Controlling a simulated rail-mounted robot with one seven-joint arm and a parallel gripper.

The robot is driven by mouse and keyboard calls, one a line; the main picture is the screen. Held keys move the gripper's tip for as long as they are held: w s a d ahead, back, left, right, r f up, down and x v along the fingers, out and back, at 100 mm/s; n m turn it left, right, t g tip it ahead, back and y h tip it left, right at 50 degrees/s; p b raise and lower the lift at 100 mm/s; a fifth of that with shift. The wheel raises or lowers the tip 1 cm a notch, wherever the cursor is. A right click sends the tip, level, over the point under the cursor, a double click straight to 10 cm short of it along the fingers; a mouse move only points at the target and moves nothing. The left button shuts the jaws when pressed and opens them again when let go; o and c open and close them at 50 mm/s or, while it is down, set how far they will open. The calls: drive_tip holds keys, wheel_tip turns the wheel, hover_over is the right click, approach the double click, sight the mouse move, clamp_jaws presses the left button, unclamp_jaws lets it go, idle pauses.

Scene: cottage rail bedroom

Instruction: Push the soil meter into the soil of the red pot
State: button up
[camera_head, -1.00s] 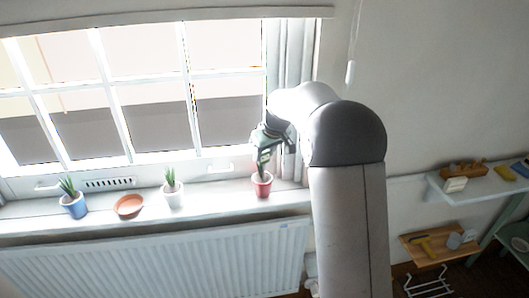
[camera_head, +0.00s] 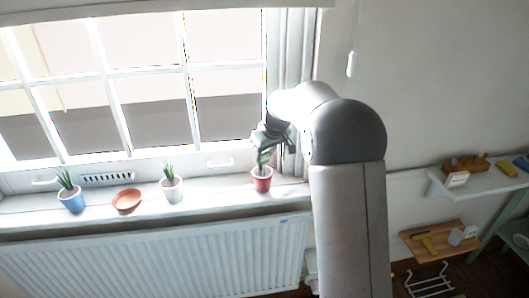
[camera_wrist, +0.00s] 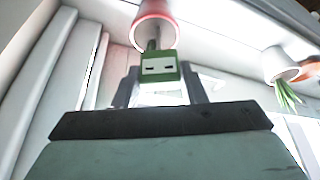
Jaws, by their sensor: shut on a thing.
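In the wrist view, a thin dark stem runs from the head towards the mouth of the red pot (camera_wrist: 156,9). I cannot tell how far the tip is in the soil; the soil is mostly hidden.
The window is close behind. A radiator (camera_head: 160,262) is below. Shelves with small items are at right.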

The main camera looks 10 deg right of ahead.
drive_tip(key=shift+f+b, duration=0.8)
drive_tip(key=shift+f, duration=0.35)
drive_tip(key=o, duration=1.1)
drive_tip(key=b+v, duration=0.1)
drive_tip(key=v, duration=1.6)
drive_tip(key=shift+r, duration=0.25)
drive_tip(key=shift+s, duration=0.1)
